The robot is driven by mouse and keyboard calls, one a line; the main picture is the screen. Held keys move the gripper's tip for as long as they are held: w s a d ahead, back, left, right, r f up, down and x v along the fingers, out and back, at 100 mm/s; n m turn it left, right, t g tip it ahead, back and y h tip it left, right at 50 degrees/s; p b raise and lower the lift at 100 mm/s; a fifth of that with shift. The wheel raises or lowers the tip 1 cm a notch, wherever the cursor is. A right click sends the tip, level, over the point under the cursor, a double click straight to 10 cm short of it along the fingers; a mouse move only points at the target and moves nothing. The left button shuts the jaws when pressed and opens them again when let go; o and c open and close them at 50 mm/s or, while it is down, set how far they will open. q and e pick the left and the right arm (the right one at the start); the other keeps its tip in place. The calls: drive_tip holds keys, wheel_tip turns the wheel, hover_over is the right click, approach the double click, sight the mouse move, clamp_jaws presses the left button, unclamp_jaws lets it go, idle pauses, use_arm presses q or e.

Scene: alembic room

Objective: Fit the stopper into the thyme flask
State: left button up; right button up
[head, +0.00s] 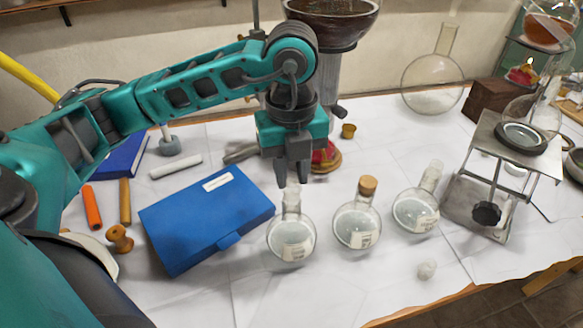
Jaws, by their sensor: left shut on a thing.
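Three round glass flasks with pale contents stand in a row on the white-covered table: a left flask (290,238), a middle flask (357,225) with a cork, and a right flask (416,210) with a pale top. Their labels are too small to read, so I cannot tell which is thyme. My left gripper (294,178) points down directly over the left flask's neck. It is shut on a small pale stopper (292,189), mostly hidden by the fingers, at the flask's mouth. I cannot tell how deep the stopper sits. My right gripper is out of view.
A blue case (207,220) lies close left of the left flask. A metal lab jack (480,200) stands at right. A dark bowl (333,20) on a stand rises behind my gripper.

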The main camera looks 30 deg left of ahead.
sight(291, 177)
use_arm(q)
drive_tip(key=shift+f+b, duration=1.15)
drive_tip(key=shift+f, duration=0.05)
idle(2.0)
idle(0.4)
drive_tip(key=o, duration=1.4)
drive_tip(key=shift+r, duration=0.1)
drive_tip(key=shift+r+p, duration=2.7)
drive_tip(key=shift+r, duration=0.75)
